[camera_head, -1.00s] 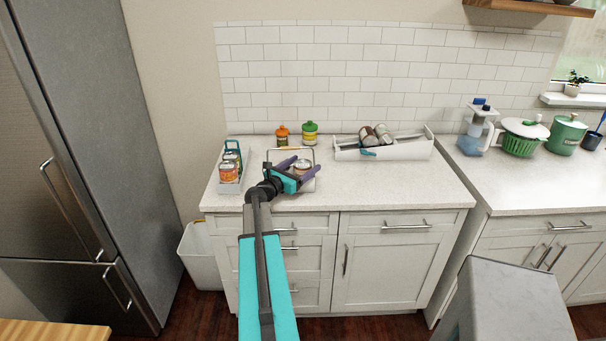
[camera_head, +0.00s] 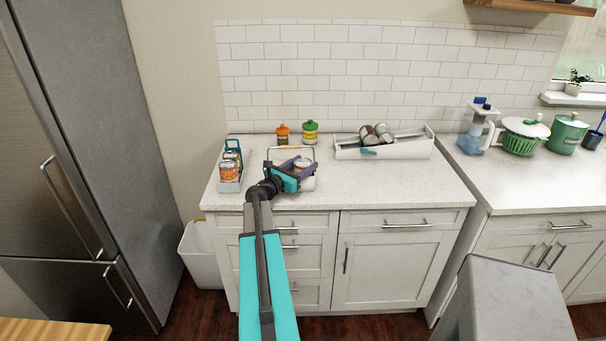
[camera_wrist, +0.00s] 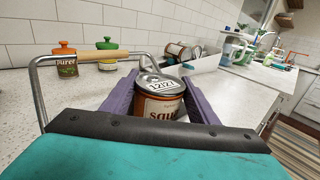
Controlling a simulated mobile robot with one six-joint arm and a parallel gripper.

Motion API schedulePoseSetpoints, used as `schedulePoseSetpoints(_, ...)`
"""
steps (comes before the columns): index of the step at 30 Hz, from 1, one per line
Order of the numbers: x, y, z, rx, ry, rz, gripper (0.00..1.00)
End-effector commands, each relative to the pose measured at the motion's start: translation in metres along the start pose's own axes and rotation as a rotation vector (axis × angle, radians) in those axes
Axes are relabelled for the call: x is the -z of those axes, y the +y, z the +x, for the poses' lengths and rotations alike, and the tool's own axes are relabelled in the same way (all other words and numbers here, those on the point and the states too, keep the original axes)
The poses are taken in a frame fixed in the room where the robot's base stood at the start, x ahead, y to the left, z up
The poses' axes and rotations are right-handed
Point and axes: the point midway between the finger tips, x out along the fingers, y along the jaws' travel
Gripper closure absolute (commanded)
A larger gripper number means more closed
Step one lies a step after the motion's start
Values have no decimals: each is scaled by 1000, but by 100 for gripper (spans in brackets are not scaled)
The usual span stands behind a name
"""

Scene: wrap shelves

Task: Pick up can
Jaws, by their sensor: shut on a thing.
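A can (camera_wrist: 160,100) with a silver lid and a white and red-brown label stands upright between the purple fingers of my gripper (camera_wrist: 158,95) in the wrist view. My gripper is shut on it, one finger on each side. In the head view the can (camera_head: 302,164) shows only in part, as my gripper (camera_head: 302,170) covers much of it. It is low over the counter, at the wire-handled carrier (camera_head: 290,149). I cannot tell whether the can is lifted.
A white caddy (camera_head: 229,187) with cans stands to the left. Orange-lidded (camera_head: 282,136) and green-lidded (camera_head: 310,133) jars stand behind. A white tray (camera_head: 405,150) with tipped cans is at the back right. The counter's right front (camera_head: 400,185) is clear.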

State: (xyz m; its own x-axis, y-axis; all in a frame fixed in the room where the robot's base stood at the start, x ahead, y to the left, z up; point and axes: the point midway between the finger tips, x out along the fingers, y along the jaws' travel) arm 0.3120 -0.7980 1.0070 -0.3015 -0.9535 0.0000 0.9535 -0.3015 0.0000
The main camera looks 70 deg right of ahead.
Motion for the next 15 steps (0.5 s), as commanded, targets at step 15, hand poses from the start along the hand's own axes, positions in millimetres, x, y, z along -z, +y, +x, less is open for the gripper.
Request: schedulePoseSetpoints(15,-15,-1,0,1,-2,1,78)
